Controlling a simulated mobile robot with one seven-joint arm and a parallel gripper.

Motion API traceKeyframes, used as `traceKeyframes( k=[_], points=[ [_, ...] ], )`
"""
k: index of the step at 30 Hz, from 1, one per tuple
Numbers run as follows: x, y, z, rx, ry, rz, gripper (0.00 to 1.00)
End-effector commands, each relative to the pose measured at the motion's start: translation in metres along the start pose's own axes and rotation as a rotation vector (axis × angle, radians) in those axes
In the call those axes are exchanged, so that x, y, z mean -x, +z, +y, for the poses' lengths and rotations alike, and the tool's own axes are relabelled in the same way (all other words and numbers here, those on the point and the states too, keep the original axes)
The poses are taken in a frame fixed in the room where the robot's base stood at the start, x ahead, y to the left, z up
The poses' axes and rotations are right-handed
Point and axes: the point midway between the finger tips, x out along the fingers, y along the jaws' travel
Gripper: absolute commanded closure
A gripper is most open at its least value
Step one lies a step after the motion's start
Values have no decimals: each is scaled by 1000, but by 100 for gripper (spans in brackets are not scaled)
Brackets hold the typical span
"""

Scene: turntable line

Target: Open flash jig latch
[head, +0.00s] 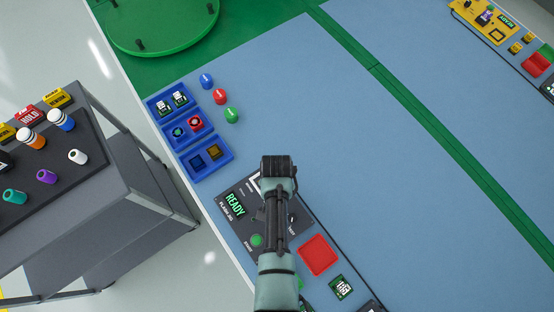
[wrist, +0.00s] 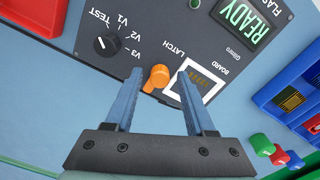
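The flash jig (head: 226,222) is a dark panel on the blue table, partly covered by my arm in the head view. In the wrist view, its panel (wrist: 165,22) carries an orange latch knob (wrist: 154,78) beside the word LATCH. A white-outlined board pocket (wrist: 181,93) with a gold-patterned dark piece in it lies just right of the knob. My gripper (wrist: 159,80) is open, its two blue-grey fingers to either side of the knob in the picture. Contact cannot be told. In the head view my arm hides the latch and the fingertips.
The jig has a green READY display (wrist: 243,20) and a black TEST dial (wrist: 106,43). Blue trays (head: 206,157) with small parts and several coloured pegs (head: 220,97) stand beyond it. The central blue table (head: 360,130) is clear.

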Motion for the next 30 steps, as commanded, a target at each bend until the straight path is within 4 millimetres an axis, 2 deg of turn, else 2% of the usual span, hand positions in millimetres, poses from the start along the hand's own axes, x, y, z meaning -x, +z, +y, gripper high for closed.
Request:
traceKeyframes(
  k=[9,14,30],
  points=[
    [1,0,0,1,0,0,41],
    [11,0,0,1,-1,1,41],
    [105,0,0,1,-2,3,41]
  ],
)
